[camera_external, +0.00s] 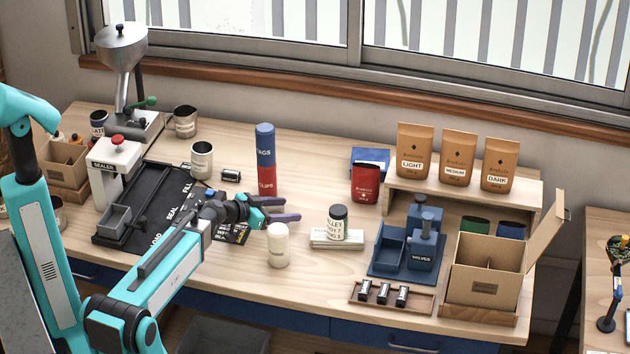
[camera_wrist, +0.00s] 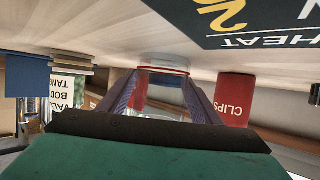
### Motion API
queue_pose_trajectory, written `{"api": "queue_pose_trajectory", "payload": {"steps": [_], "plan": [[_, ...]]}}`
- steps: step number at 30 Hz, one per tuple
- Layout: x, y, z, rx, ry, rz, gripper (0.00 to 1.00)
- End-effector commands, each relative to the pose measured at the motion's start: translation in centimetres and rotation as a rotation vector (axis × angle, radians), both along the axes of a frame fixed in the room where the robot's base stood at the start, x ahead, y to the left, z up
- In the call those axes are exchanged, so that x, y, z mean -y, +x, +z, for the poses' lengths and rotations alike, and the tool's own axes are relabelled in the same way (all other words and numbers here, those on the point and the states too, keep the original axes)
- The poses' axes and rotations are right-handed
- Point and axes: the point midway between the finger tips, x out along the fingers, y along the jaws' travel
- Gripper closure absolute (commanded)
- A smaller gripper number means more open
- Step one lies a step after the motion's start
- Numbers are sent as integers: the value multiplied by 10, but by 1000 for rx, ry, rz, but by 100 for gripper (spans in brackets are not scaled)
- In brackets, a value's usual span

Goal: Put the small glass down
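My gripper (camera_external: 290,209) is over the front middle of the bench, its two purple fingers apart. In the wrist view, which is upside down, a clear round shape that looks like the small glass (camera_wrist: 163,71) spans the gap between the fingertips (camera_wrist: 162,80). The fingers seem to touch it on both sides. Its rim or base looks close to the bench top, but I cannot tell whether it touches. In the external view I cannot make out the glass between the fingers.
A cream canister (camera_external: 278,246) stands just in front of my gripper. A blue and red cylinder (camera_external: 265,160) stands behind it. A dark-lidded jar (camera_external: 338,222) on a pale block is to the right. A dark printed card (camera_external: 236,233) lies beneath.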

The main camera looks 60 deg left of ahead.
Motion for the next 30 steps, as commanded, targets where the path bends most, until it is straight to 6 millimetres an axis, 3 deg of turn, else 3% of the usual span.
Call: {"api": "queue_pose_trajectory", "payload": {"steps": [18,30], "plan": [[0,0,5,0,-1,0,35],[2,-35,16,1,1,2,35]]}}
